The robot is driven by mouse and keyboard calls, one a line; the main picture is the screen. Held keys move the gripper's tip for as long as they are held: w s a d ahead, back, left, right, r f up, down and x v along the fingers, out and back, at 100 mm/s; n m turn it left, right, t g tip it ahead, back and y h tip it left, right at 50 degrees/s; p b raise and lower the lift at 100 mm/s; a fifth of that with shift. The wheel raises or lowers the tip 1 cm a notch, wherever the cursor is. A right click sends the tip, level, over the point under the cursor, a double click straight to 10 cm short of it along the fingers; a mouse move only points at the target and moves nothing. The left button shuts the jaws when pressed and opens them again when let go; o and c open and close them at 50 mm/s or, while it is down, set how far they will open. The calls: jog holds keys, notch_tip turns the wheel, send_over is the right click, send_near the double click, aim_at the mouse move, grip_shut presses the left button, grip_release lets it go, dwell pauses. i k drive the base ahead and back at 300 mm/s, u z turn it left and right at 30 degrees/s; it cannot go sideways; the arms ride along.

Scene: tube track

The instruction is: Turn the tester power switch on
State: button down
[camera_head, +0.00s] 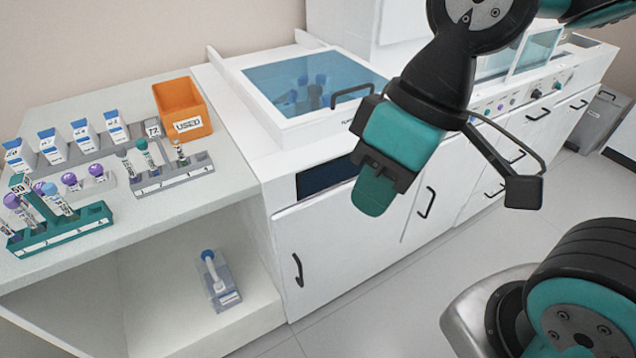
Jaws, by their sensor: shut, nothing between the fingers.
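My gripper (374,194) hangs in the middle of the view, shut and empty, its teal tip pointing down in front of the white machine. A long white machine (340,225) runs along the wall. Its left part has a blue glass lid (312,82) with a dark handle. Farther right, a front panel (492,106) carries several small knobs and buttons. A black knob (536,94) shows near its right end. I cannot tell which of these is the tester power switch or its position. My gripper is apart from the panel, and my arm hides part of the machine.
A white bench (90,205) at the left holds a teal tube rack (62,228), a grey rack (173,174), several blue-capped bottles and an orange bin (182,108) marked "USED". A blue-topped item (219,280) sits on the lower shelf. Open floor (400,315) lies in front.

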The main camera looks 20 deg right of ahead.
aim_at(556, 85)
jog(key=z, duration=2.05)
jog(key=i, duration=0.6)
jog(key=z, duration=0.85)
jog(key=i, duration=1.05)
jog(key=u, duration=0.3)
jog(key=i, duration=1.25)
jog(key=u, duration=0.7)
